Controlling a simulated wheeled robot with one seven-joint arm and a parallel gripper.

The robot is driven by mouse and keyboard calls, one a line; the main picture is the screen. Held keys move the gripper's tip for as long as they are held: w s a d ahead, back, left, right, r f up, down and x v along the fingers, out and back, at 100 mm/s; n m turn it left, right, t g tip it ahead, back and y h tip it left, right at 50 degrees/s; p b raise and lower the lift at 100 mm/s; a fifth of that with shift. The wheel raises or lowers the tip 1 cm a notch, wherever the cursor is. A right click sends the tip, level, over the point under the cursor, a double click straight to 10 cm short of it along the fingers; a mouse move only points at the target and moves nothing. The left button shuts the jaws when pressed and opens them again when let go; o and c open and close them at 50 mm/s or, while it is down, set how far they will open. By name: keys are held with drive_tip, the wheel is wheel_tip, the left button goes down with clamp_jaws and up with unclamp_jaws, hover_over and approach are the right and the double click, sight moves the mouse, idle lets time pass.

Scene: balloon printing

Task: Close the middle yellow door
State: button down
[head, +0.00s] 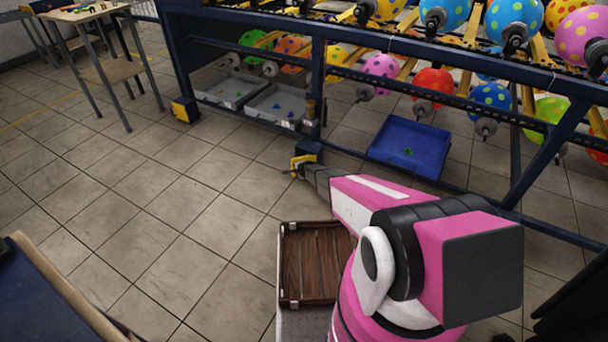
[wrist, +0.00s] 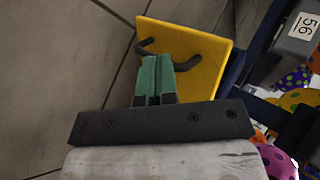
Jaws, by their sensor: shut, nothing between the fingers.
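A yellow door (wrist: 207,72) with a black handle (wrist: 192,63) fills the upper middle of the wrist view, beside a dark blue frame. In the head view a yellow panel (head: 303,160) shows small at the foot of the rack, by a blue block, at the end of my arm. My gripper (wrist: 156,60) has green fingers pressed together, with nothing between them. The fingers lie in front of the door and hide part of the handle; I cannot tell whether they touch it. The door's exact angle is unclear.
Another yellow panel (head: 185,110) stands at the rack's left foot. Grey trays (head: 272,104) and a blue bin (head: 410,147) sit under the balloon rack (head: 345,75). A wooden-topped table (head: 85,14) stands at the upper left. Tiled floor left of my arm is clear.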

drive_tip(key=w+a, duration=0.3)
drive_tip(key=w, duration=0.8)
drive_tip(key=shift+w+a, duration=0.2)
idle(0.4)
drive_tip(key=s+a+r, duration=0.7)
drive_tip(key=s, duration=0.1)
drive_tip(key=shift+s+a, duration=0.15)
drive_tip(key=shift+a, duration=0.2)
drive_tip(key=s+d+r+n+g+h, duration=0.1)
drive_tip(key=s+d+r+n+g, duration=0.2)
drive_tip(key=s+d+r, duration=0.6)
drive_tip(key=s+d+r+n+g+h, duration=0.1)
drive_tip(key=s+d+r+n+g, duration=0.1)
drive_tip(key=s+d+r+n, duration=0.3)
drive_tip(key=s+d+r+n+g+h, duration=0.2)
drive_tip(key=s+d+r+n, duration=0.3)
drive_tip(key=s+d+r, duration=0.8)
drive_tip(key=s+r, duration=0.4)
drive_tip(key=s, duration=0.5)
drive_tip(key=s+r+g, duration=0.1)
drive_tip(key=s+r, duration=0.4)
drive_tip(key=s, duration=0.5)
drive_tip(key=shift+g, duration=0.3)
